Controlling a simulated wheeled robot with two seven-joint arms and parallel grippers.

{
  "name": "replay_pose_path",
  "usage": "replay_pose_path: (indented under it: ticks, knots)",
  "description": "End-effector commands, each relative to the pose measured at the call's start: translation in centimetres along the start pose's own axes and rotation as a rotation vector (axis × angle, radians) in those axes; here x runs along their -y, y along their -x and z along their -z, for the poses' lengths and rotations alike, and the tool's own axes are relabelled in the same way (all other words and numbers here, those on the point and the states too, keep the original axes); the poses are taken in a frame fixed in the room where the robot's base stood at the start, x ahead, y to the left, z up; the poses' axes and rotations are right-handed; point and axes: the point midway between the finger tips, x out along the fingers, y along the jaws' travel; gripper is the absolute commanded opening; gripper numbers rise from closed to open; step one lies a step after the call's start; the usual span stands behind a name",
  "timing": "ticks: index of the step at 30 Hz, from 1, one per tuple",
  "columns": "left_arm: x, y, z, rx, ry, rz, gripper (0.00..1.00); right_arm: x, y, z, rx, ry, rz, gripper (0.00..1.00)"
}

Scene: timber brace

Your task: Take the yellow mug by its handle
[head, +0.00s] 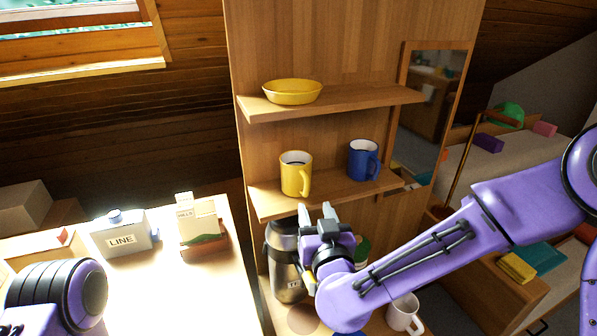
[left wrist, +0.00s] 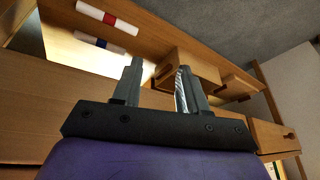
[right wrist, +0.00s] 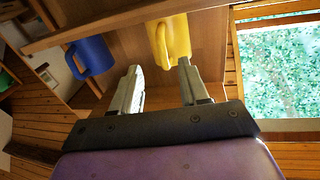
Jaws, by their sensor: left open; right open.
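The yellow mug (head: 294,174) stands upright on the lower shelf, its handle on the right side and turned toward me. My right gripper (head: 319,214) is just below and in front of that shelf, slightly right of the mug, open and empty. In the right wrist view the yellow mug (right wrist: 175,38) is ahead of the open fingers (right wrist: 160,85), its handle toward the left, apart from them. My left gripper (left wrist: 157,80) is open and empty in the left wrist view, far from the mug; in the head view only part of my left arm shows.
A blue mug (head: 362,160) stands right of the yellow one on the lower shelf (head: 270,204). A yellow bowl (head: 292,92) is on the upper shelf (head: 385,99). A steel flask (head: 284,262) and a white mug (head: 403,312) stand below. A LINE box (head: 125,236) is at left.

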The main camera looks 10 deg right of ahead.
Motion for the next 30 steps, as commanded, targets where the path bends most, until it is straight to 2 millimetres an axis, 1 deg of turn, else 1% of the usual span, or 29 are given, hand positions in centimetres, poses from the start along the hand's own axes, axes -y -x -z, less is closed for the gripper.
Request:
replay_pose_path:
  ticks: [1,5,9,12,15,19,20,21,24,30]
  knots:
    - [0.0,0.3,0.1,0.0,0.0,0.0,0.43,0.1,-0.7,0.1,0.002,-0.001,0.001,0.44]
    - [0.1,0.9,0.4,0.0,0.0,0.0,0.43,0.2,-2.3,0.2,0.003,-0.002,0.002,0.44]
    - [0.2,2.1,0.9,-0.001,0.0,0.0,0.43,0.1,-4.9,0.2,0.004,-0.001,0.0,0.44]
    - [0.2,2.3,1.0,-0.001,0.0,0.0,0.43,0.1,-6.2,0.1,0.003,0.0,0.001,0.44]
    - [0.2,2.3,1.0,-0.001,0.0,0.0,0.43,0.0,-6.6,-0.1,0.002,0.0,0.001,0.44]
    - [0.2,2.2,0.9,-0.001,0.0,0.0,0.43,0.0,-6.6,-0.1,0.002,0.001,0.001,0.44]
    - [0.2,2.2,0.9,-0.001,0.0,0.0,0.43,0.0,-6.6,-0.1,0.002,0.001,0.001,0.41]
    - [0.2,2.2,0.9,-0.001,0.0,0.0,0.43,0.0,-6.6,-0.1,0.002,0.001,0.001,0.28]
    - [0.2,2.2,0.9,-0.001,0.0,0.0,0.43,0.0,-6.5,-0.1,0.003,0.0,0.0,0.0]
    - [0.2,2.2,0.9,-0.001,0.0,0.0,0.43,0.0,-6.5,-0.1,0.001,0.0,0.0,0.0]
